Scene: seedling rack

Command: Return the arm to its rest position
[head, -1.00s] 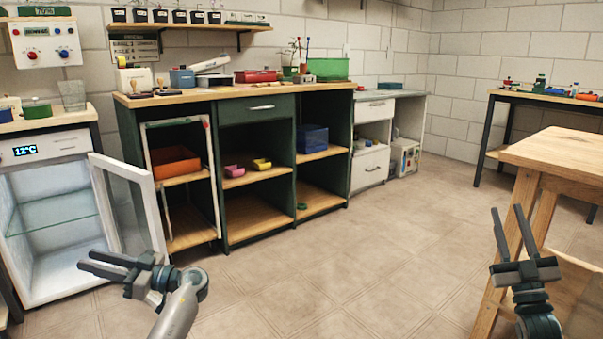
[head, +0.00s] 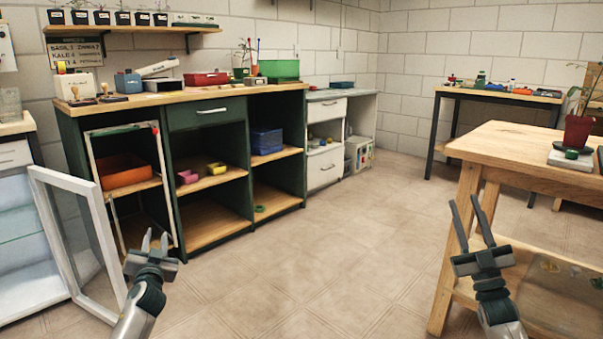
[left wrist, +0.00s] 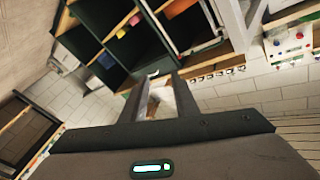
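My left gripper (head: 155,238) is raised at the lower left of the head view, with its two fingers apart and pointing up. No object shows between them there. In the left wrist view the same gripper (left wrist: 158,92) has its fingers spread, with a pale and brown patch behind the gap that I cannot identify. My right gripper (head: 466,203) is at the lower right, beside the wooden table, with its fingers apart and nothing between them.
A fridge with an open white-framed door (head: 78,245) stands at left, close to my left gripper. A green shelf cabinet (head: 238,116) stands behind. A wooden table (head: 500,140) at right carries a potted plant (head: 577,130). The tiled floor (head: 320,255) between is clear.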

